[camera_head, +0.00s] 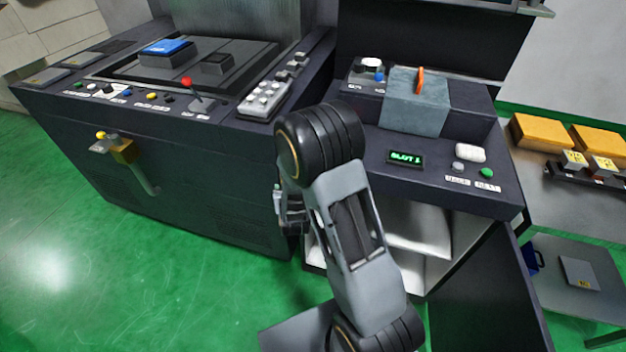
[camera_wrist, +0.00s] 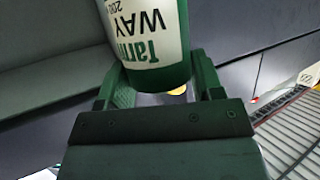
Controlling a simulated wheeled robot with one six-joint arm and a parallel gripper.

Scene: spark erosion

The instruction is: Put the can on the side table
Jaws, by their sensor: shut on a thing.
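The can (camera_wrist: 150,30) is white and green with printed lettering that appears upside down in the wrist view. My gripper (camera_wrist: 158,82) is shut on it, with one finger on each side of its lower end. The can's other end is cut off by the top of the wrist view. In the head view my gripper (camera_head: 291,210) is partly hidden by my arm, in front of the machine cabinets, and I cannot make out the can there. A grey table (camera_head: 555,222), perhaps the side table, stands at the right edge.
The table carries yellow boxes (camera_head: 545,132) and small labelled blocks (camera_head: 573,158); its lower level holds a blue mug (camera_head: 533,258) and a grey plate (camera_head: 580,272). A dark open panel (camera_head: 490,295) stands between my arm and this table. Green floor (camera_head: 180,280) is clear at left.

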